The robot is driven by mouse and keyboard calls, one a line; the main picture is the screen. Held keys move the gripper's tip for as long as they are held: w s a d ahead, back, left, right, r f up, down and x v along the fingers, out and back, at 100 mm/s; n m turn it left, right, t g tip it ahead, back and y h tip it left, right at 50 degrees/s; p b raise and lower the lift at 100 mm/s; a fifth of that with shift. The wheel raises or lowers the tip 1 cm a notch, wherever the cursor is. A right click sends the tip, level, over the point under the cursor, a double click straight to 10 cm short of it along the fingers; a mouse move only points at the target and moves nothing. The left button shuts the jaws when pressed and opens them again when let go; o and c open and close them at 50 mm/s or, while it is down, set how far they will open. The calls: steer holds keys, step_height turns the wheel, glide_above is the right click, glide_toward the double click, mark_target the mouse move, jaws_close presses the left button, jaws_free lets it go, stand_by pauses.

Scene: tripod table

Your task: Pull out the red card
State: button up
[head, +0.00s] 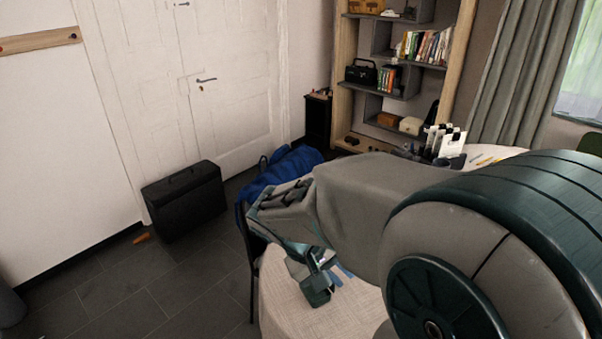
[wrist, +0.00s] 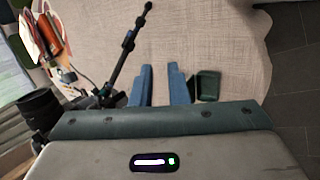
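My gripper (wrist: 161,66) is over the pale tablecloth in the wrist view. Its two blue fingers stand apart with bare cloth between them, so it is open and empty. In the head view the gripper is low, over the near left part of the round table (head: 280,310), partly hidden by my arm. A red, card-like piece (wrist: 48,32) shows at the upper left of the wrist view among white pieces, well away from the fingers. It is small and tilted, and I cannot tell clearly what holds it. I cannot make out a red card in the head view.
A black tripod (wrist: 128,48) is left of the fingers in the wrist view. In the head view, white upright items (head: 445,140) stand at the table's far side. A blue-draped chair (head: 290,165) is beside the table.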

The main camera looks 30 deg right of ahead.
steer(key=w+d+r+n+t+h+p, duration=0.1)
steer(key=w+d+r+h, duration=0.3)
steer(key=w+d+h, duration=0.15)
steer(key=w+d+r+n+t+h+p, duration=0.1)
steer(key=w+d+r+t+h, duration=0.1)
steer(key=w+d+r+h, duration=0.35)
steer(key=w+d+f+b, duration=0.1)
steer(key=w+d+f, duration=0.1)
steer(key=d, duration=0.4)
steer(key=shift+d, duration=0.4)
steer(key=shift+w, duration=0.1)
steer(key=shift+c, duration=0.3)
jaws_close()
steer(key=shift+a+b, duration=0.6)
